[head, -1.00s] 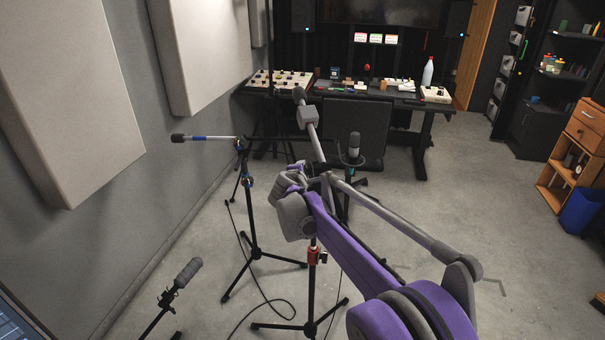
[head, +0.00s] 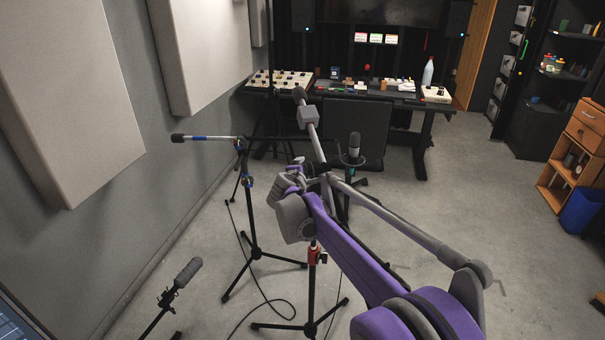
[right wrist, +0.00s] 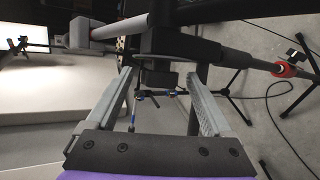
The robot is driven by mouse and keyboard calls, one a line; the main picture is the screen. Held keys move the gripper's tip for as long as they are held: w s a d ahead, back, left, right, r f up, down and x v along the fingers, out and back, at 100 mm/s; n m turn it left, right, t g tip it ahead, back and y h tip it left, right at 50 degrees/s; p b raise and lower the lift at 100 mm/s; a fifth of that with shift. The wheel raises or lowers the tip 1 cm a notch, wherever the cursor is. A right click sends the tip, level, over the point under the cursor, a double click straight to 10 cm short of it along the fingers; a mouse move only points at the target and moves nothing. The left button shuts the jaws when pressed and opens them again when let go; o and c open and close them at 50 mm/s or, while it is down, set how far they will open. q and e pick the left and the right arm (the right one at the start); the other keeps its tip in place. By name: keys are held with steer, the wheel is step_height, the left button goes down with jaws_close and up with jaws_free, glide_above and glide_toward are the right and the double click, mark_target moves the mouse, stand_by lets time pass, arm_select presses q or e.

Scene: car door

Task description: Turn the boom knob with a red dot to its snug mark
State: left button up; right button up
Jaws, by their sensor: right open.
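A boom stand with a red collar (head: 314,256) holds a grey boom (head: 378,207) slanting across the head view. My right gripper (head: 305,170), on the purple arm, is at the boom's clutch, partly hidden by the wrist. In the right wrist view my right gripper (right wrist: 160,76) is open. A small dark block, seemingly the clutch knob (right wrist: 164,79), shows between or just beyond its fingertips; contact cannot be told. The black clutch body (right wrist: 165,45) is above it. I cannot make out a red dot or a snug mark. My left gripper is not in view.
A second stand (head: 250,215) with a blue-banded boom (head: 205,138) stands to the left. A microphone (head: 354,146) stands just behind the boom. A low microphone (head: 182,275) is at lower left. Cables lie on the floor. The floor at right is mostly open.

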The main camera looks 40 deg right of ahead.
steer(key=v, duration=0.9)
steer(key=shift+s+a+r, duration=0.15)
steer(key=shift+a, duration=0.1)
